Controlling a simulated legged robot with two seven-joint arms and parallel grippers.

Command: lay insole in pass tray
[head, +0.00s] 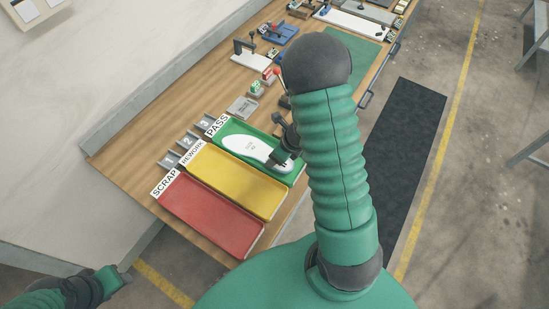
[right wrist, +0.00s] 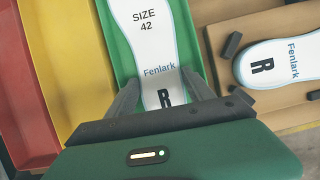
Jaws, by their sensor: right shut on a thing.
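A white insole (head: 246,146) with a thin blue edge is over the green pass tray (head: 291,179). It is marked "SIZE 42", "Fenlark" and "R" in the right wrist view (right wrist: 143,35). My right gripper (head: 281,158) is shut on the insole near its R-marked end, with a finger at each side (right wrist: 166,92). The insole's outline falls within the tray; I cannot tell whether it touches the floor all along. My left arm shows at the lower left of the head view; its fingers cannot be made out.
A yellow rework tray (head: 236,180) and a red scrap tray (head: 207,214) lie beside the pass tray. A second R insole (right wrist: 283,62) rests on a brown board (right wrist: 217,38) to the right in the wrist view. Fixtures stand farther along the wooden bench (head: 152,115).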

